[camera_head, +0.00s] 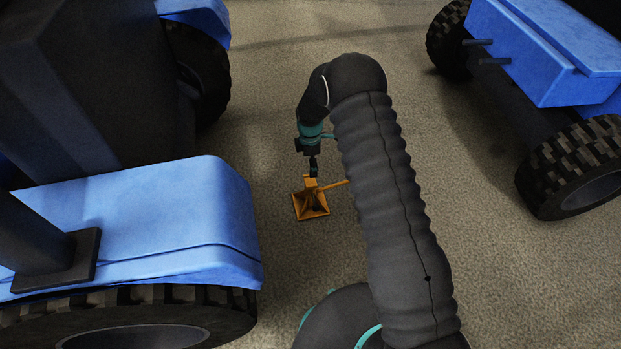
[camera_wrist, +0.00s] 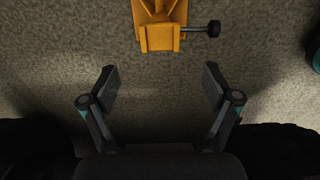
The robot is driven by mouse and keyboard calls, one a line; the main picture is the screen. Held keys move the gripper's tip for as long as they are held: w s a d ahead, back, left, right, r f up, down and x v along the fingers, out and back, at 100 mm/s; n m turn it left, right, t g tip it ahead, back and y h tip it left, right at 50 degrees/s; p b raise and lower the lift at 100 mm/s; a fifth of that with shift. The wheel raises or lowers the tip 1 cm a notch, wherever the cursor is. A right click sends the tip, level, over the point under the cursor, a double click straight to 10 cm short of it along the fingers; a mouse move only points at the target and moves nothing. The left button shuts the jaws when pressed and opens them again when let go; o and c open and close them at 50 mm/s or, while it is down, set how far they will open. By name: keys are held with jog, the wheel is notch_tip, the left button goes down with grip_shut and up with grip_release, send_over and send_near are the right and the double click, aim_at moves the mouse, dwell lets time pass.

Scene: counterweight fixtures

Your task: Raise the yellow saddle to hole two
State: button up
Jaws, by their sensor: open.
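A yellow-orange stand (camera_head: 311,202) with a flared square base stands on the floor between the vehicles. Its yellow top, where the saddle is (camera_wrist: 160,38), shows at the upper edge of the wrist view. A pin with a black knob (camera_wrist: 213,28) sticks out to the right of it. The holes are not visible. My gripper (camera_wrist: 159,72) is open and empty, with its fingers spread wide and the yellow top beyond the fingertips. In the head view my gripper (camera_head: 313,170) is just above the stand; contact cannot be told.
A blue vehicle (camera_head: 150,215) with large black tyres fills the left side. Another blue vehicle (camera_head: 545,60) with dark wheels stands at the upper right. The carpet-like floor (camera_head: 270,110) between them is clear around the stand.

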aim_at(310, 181)
notch_tip(310, 181, down, 9)
jog(key=shift+r, duration=0.15)
dwell(0.4)
grip_shut()
jog(key=shift+r, duration=1.8)
grip_release()
